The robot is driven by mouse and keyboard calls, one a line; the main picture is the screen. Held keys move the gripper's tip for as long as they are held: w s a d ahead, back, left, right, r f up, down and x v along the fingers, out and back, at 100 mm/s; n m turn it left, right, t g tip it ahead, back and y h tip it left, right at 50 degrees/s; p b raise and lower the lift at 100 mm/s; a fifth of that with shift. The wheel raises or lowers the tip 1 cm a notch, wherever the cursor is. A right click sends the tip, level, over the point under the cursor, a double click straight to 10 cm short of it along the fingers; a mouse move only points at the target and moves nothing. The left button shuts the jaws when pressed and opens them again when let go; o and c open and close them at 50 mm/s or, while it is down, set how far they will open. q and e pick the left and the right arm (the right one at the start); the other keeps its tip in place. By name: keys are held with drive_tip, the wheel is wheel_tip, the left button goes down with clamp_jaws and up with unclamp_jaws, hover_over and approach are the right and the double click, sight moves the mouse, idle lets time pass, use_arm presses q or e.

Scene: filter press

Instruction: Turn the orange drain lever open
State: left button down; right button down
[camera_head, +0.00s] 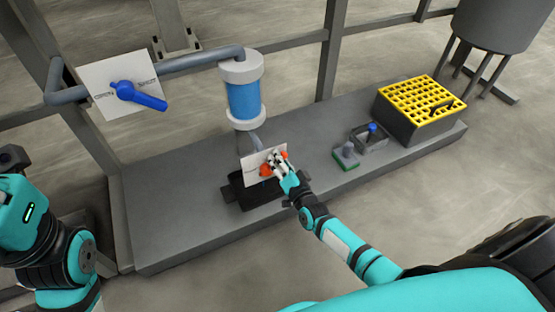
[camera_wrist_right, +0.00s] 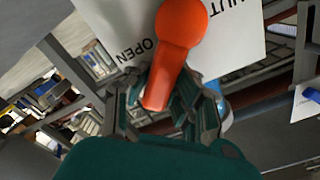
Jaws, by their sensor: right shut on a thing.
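The orange drain lever (camera_wrist_right: 180,28) is mounted on a white plate (camera_wrist_right: 110,18) printed OPEN and SHUT. In the right wrist view its handle points down and slightly left, beside the OPEN word. In the head view orange parts of the lever (camera_head: 265,170) show around my right gripper (camera_head: 275,160), at the plate below the blue filter cylinder. My right gripper (camera_wrist_right: 160,105) is shut on the lever's handle, with fingers on both sides of it. My left arm shows at the left of the head view, but its gripper is not in view.
A blue lever (camera_head: 137,95) on another white plate sits on the pipe at upper left. A black tray (camera_head: 240,192) lies under the drain. A yellow-topped crate (camera_head: 420,105) and a green-based object (camera_head: 345,155) stand on the grey platform (camera_head: 180,215) to the right.

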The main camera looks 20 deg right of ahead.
drive_tip(key=shift+f, duration=0.1)
idle(0.4)
drive_tip(key=c, duration=1.1)
unclamp_jaws()
drive_tip(key=shift+s, duration=0.1)
drive_tip(key=s, duration=1.1)
drive_tip(key=shift+s+d, duration=0.25)
drive_tip(key=shift+s, duration=0.15)
